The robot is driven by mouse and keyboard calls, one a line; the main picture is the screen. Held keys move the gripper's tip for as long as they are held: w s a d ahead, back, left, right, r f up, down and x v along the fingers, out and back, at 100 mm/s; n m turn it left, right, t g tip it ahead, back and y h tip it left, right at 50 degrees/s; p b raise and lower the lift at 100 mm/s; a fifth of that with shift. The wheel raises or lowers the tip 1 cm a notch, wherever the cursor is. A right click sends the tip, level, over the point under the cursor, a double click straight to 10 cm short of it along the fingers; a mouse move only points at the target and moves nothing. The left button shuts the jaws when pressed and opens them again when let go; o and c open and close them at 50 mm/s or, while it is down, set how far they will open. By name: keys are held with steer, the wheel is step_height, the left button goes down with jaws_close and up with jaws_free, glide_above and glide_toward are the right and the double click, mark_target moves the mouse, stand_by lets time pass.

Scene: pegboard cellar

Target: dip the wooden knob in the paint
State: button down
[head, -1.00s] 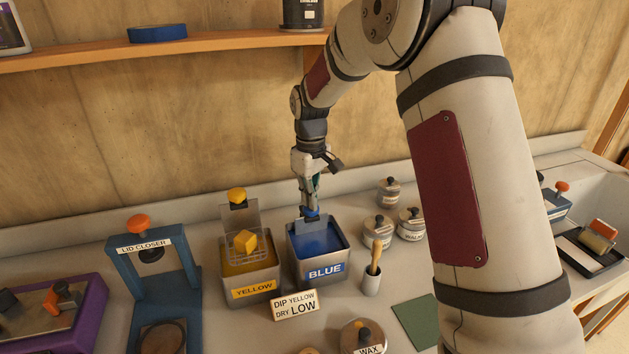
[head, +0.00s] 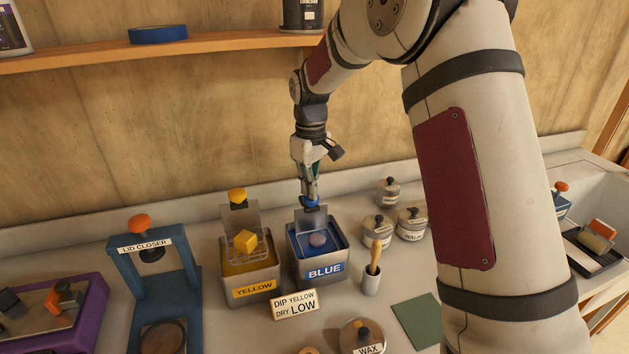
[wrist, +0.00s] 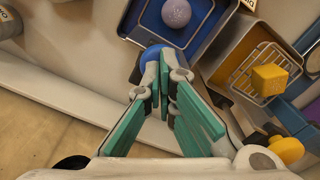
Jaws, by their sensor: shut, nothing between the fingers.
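The knob (head: 318,240) is a round, dull blue-grey ball in the blue paint tank (head: 322,270); it also shows in the wrist view (wrist: 176,12). It sits up in view on a thin wire carrier, with blue paint around it. A blue lever handle (head: 311,203) stands at the tank's back, and it shows as a blue ball in the wrist view (wrist: 149,56). My gripper (head: 309,194) points down at this handle, its teal-padded fingers shut and empty. The fingertips are against or just above the handle; I cannot tell which.
Left of it, the yellow tank (head: 252,289) has a yellow cube (head: 245,240) on a raised wire rack and a yellow handle (head: 237,196). A sign (head: 295,304) reads "DIP YELLOW DRY LOW". A brush cup (head: 371,284) and several tins stand to the right.

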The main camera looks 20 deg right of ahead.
steer(key=shift+r, duration=3.55)
step_height(320, 180, up, 5)
steer(key=s+r+m+t, duration=0.1)
steer(key=s+r, duration=0.3)
steer(key=s, duration=0.4)
steer(key=s+r+m+t, duration=0.2)
steer(key=s+r, duration=0.2)
steer(key=s, duration=0.4)
steer(key=s+f+m+t, duration=0.1)
steer(key=s+f, duration=0.1)
steer(key=s, duration=0.6)
steer(key=s+f+m+t, duration=0.1)
steer(key=s+f+m, duration=0.1)
steer(key=s, duration=0.7)
steer(key=shift+s+t, duration=0.3)
